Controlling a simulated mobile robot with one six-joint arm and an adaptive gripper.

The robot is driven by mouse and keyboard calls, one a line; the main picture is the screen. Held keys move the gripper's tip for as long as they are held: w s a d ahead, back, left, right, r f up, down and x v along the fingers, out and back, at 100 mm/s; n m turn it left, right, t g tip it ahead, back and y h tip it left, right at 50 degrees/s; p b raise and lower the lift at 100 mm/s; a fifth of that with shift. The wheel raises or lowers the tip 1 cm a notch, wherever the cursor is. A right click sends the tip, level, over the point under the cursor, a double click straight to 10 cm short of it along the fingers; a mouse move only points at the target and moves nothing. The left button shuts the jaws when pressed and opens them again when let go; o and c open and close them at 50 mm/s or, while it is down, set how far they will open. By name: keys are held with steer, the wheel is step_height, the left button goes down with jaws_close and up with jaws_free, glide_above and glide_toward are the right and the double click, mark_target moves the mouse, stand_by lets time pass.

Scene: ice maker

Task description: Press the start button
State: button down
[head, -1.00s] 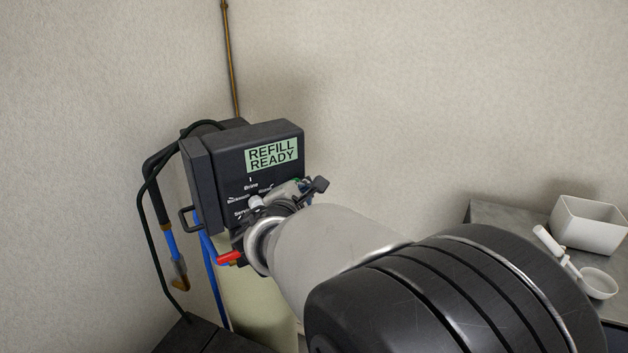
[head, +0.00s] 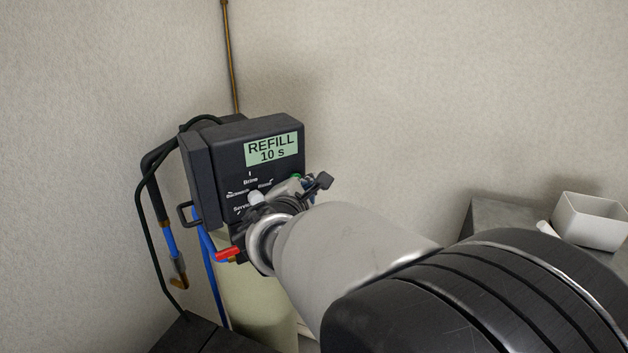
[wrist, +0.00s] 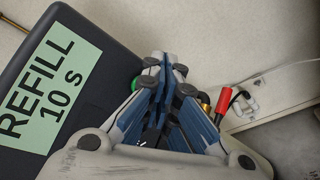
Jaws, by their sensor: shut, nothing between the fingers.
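The dark control box (head: 215,165) stands against the corner. Its pale green display (head: 271,149) reads "REFILL 10 s"; the display also shows in the wrist view (wrist: 50,85). A green button (head: 296,177) shows as a small patch beside my gripper (head: 291,188) at the lower right of the box face. In the wrist view the green button (wrist: 137,83) is partly hidden behind the left finger. My gripper (wrist: 163,62) is shut and empty, its blue-grey fingertips together in front of the box's edge. I cannot tell whether a fingertip touches the button.
A dial with printed labels (head: 250,182) is partly covered by my wrist. A red-handled valve (head: 228,254) sits just below left. Dark and blue hoses (head: 169,240) hang at left. A white bin (head: 590,220) stands on a grey counter at right.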

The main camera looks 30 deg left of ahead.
steer(key=shift+s+d, duration=0.1)
steer(key=shift+d, duration=0.1)
steer(key=d+b, duration=0.1)
steer(key=s+d+b, duration=0.1)
steer(key=d, duration=0.1)
steer(key=s+d+b, duration=0.1)
steer(key=b, duration=0.1)
steer(key=shift+s+d, duration=0.15)
stand_by(0.3)
stand_by(0.4)
